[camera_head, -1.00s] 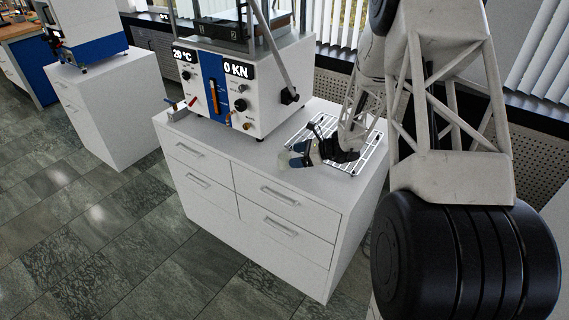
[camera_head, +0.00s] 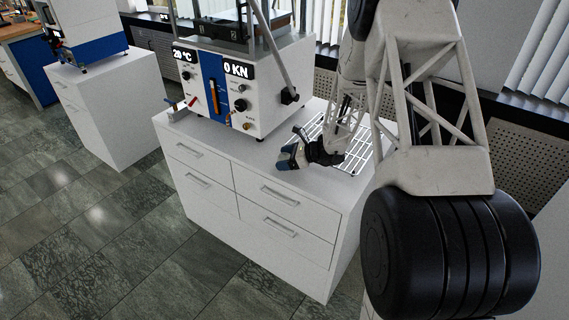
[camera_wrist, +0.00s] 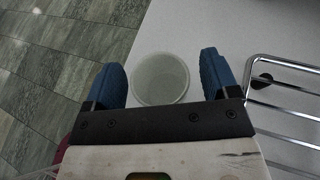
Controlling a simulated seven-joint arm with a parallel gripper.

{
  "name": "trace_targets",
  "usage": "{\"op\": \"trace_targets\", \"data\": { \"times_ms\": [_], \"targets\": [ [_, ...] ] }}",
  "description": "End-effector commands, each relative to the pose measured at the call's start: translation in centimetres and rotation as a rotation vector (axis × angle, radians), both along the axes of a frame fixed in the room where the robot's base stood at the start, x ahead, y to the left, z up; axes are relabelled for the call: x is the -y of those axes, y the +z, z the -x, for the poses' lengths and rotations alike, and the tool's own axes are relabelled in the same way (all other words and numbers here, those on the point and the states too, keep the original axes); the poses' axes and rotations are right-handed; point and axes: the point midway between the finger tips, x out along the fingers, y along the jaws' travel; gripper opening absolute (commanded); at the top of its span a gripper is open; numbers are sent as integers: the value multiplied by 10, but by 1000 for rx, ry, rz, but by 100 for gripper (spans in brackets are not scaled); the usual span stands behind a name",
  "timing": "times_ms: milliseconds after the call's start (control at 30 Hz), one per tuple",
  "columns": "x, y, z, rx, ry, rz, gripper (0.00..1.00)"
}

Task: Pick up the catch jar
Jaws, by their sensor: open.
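The catch jar (camera_wrist: 160,79) is a pale, translucent round vessel standing on the white cabinet top, seen from above in the wrist view. My gripper (camera_wrist: 162,80) is open, with one blue finger on each side of the jar. A small gap shows between the jar and each finger. In the head view my gripper (camera_head: 288,158) is low over the front part of the cabinet top, and I cannot make out the jar there, as the gripper hides it.
A wire rack (camera_head: 362,150) lies on the cabinet top to the right, also close to the right finger in the wrist view (camera_wrist: 290,100). The press (camera_head: 240,85) stands behind on the same white cabinet (camera_head: 255,215). The cabinet's edge is close on the left in the wrist view.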

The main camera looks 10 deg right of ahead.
Motion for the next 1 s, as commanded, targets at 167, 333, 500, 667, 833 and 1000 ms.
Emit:
{"op": "trace_targets", "data": {
  "times_ms": [167, 333, 500, 667, 833, 1000],
  "targets": [
    [0, 0, 0, 0, 0, 0, 81],
    [0, 0, 0, 0, 0, 0, 81],
    [0, 0, 0, 0, 0, 0, 58],
    [0, 0, 0, 0, 0, 0, 33],
    [0, 0, 0, 0, 0, 0, 27],
    [0, 1, 0, 1, 0, 0, 27]
  ]
}}
